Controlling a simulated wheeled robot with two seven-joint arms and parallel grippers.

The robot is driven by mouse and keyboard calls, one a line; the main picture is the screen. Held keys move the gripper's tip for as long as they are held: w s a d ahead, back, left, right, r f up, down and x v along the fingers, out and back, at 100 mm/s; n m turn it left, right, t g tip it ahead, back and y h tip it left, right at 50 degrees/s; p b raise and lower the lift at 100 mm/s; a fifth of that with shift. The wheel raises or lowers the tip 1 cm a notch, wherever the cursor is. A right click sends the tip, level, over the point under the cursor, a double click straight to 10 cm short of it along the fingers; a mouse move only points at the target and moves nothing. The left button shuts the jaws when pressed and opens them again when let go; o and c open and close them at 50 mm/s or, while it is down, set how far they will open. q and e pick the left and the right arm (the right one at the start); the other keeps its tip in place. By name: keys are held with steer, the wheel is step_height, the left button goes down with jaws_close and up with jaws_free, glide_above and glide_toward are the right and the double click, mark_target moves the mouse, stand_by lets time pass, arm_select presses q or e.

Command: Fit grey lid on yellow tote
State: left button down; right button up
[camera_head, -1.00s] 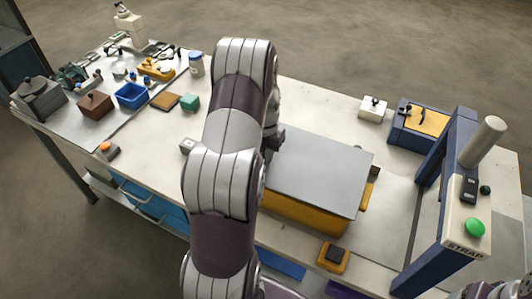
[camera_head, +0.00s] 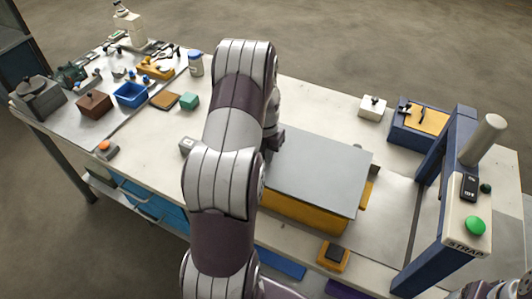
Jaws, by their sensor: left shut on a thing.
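The grey lid (camera_head: 318,172) is a flat panel lying over the top of the yellow tote (camera_head: 303,213) on the bench. The tote's front wall and a yellow part at its right end show below the lid. From this view I cannot tell whether the lid is fully seated. My left gripper (camera_head: 274,142) is at the lid's left edge, shut on the lid; its fingertips are mostly hidden by my left arm. The lid's left side is partly hidden too.
A blue strapping frame (camera_head: 433,210) with a green button stands to the right. A blue and yellow box (camera_head: 420,122) and a white box (camera_head: 373,108) are behind it. A yellow block with a black top (camera_head: 333,256) lies near the front edge. Small items crowd the left end.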

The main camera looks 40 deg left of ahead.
arm_select(q)
steer(key=shift+f, duration=0.2)
steer(key=c, duration=1.1)
jaws_free()
step_height(320, 180, up, 7)
steer(key=p, duration=0.5)
steer(key=shift+r+p, duration=0.1)
steer(key=shift+p, duration=0.25)
